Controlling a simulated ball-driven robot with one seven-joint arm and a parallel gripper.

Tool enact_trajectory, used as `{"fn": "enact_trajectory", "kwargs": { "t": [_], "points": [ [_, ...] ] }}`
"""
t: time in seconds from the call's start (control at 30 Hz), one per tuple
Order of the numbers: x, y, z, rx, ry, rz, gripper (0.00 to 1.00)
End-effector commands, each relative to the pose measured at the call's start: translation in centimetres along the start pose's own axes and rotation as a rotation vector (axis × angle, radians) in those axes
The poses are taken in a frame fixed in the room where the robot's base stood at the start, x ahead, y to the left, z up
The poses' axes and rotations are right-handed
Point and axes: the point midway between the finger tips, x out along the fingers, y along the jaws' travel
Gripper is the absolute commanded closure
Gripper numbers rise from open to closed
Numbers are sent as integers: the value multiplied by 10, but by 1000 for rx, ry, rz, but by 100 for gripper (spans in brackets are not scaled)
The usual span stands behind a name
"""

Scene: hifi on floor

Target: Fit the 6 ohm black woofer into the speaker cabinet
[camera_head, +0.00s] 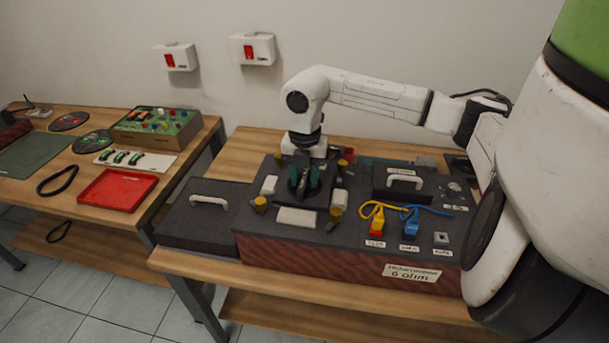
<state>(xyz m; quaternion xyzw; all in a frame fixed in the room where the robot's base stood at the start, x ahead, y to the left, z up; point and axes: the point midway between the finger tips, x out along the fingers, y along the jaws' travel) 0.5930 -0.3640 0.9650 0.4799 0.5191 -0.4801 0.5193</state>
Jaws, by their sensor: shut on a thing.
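The speaker cabinet (300,250) is a wide box with a dark top and a reddish wood front, lying on the right table. Its front label (411,274) includes "6 ohm". My gripper (304,188) points down over the left part of the cabinet top, with teal fingers closed on a dark thing. This appears to be the black woofer (304,197), mostly hidden by the fingers. I cannot tell whether it touches the cabinet or sits in an opening. Several gold-coloured posts (336,213) stand around it.
A black handled box (195,222) adjoins the cabinet's left. Another handled part (403,183), a yellow connector (377,226) and a blue connector (410,226) are on the cabinet's right. The left table holds a red tray (118,190) and a component box (157,127).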

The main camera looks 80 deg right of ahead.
Motion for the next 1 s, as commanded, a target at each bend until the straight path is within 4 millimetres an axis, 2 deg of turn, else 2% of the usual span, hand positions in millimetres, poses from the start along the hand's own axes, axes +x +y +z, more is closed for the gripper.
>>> {"fn": "enact_trajectory", "kwargs": {
  "t": [0.3, 0.6, 0.63, 0.9, 1.0],
  "points": [
    [8, 0, 0, 0, -1, 1, 100],
    [8, 0, 0, 0, -1, 1, 100],
    [8, 0, 0, 0, -1, 1, 59],
    [9, 0, 0, 0, 0, 0, 33],
    [9, 0, 0, 0, 0, 0, 31]
  ]
}}
